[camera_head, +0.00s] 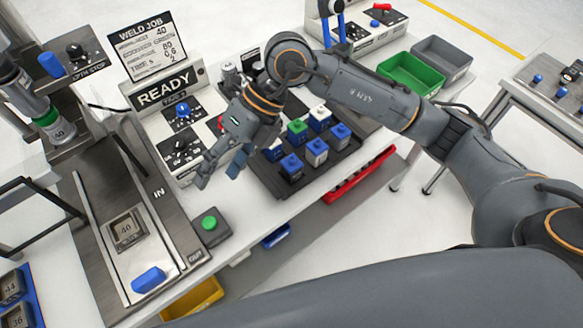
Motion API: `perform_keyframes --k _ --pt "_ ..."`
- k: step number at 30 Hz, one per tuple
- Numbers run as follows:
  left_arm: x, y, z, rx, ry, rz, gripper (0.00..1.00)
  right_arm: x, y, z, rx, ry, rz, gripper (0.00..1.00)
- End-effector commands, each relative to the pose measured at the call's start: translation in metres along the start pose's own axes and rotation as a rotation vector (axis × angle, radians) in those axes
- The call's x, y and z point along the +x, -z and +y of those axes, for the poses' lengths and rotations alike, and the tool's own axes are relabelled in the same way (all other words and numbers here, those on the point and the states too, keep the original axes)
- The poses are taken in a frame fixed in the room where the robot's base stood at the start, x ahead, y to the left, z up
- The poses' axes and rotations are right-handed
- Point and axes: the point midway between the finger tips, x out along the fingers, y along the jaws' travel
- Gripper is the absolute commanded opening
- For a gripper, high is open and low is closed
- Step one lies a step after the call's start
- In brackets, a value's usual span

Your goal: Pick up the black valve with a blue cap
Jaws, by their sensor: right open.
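A dark tray (262,181) on the white table holds several small block-shaped valves. At its near corner stands a valve with a blue cap (291,164) and a body that looks dark. Other blue-capped valves stand beside it, one with a pale grey body (316,151), one at the right (340,133). A green-capped valve (297,128) and a white-capped one (320,114) stand behind. My right gripper (218,173) is open and empty, left of the tray, above the table. My right forearm and wrist hide the tray's far left part. My left gripper is out of view.
A control box with a READY sign (166,93) and knobs stands left of the gripper. A green button box (209,225) sits at the table's front. A steel fixture (92,232) lies at the left. Green (412,73) and grey bins (442,60) stand behind my arm.

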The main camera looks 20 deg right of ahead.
Motion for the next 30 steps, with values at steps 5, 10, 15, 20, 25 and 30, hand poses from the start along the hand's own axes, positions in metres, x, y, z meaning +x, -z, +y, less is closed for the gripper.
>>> perform_keyframes --k 5,10,15,20,25,30 --pt "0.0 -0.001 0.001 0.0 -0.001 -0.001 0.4 -0.052 0.0 -0.089 0.08 0.464 0.067 0.64" --pt "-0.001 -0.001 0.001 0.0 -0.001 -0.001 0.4 -0.089 0.004 -0.124 0.149 0.673 0.087 0.64" --pt "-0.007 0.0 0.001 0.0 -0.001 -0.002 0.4 -0.083 0.009 -0.141 0.168 0.712 0.098 0.64" --pt "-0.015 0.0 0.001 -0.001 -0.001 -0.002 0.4 -0.058 0.014 -0.162 0.166 0.709 0.097 0.64" --pt "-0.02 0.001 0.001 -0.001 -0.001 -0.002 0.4 -0.038 0.017 -0.178 0.164 0.708 0.094 0.64" --pt "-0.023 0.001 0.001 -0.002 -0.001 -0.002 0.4 -0.03 0.018 -0.185 0.162 0.708 0.094 0.64"
